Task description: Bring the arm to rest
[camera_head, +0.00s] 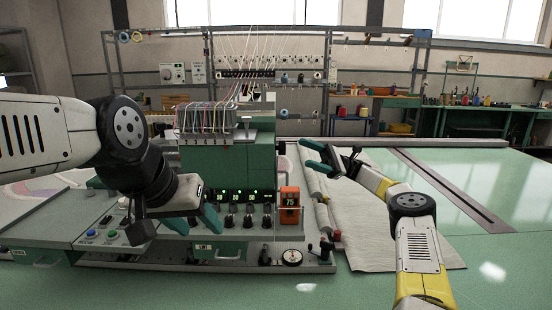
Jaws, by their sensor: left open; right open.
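My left arm comes in from the left. Its gripper (178,226) hangs in front of the left part of the machine's control panel, with teal fingertips apart and nothing seen between them. My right arm, with yellow bands, rises from the lower right. Its gripper (318,157) is open and empty, with teal fingers pointing left, above the light cloth (375,235) to the right of the machine head. The green tufting machine (228,165) stands in the middle, with knobs and green lit displays on its panel. My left arm hides part of the machine's left side.
An orange counter (289,198) showing 75 stands on the panel's right side. A small dial (291,257) and a lever (326,250) sit at the front edge. A yarn rack (270,75) stands behind. The green table (500,260) is clear at the right.

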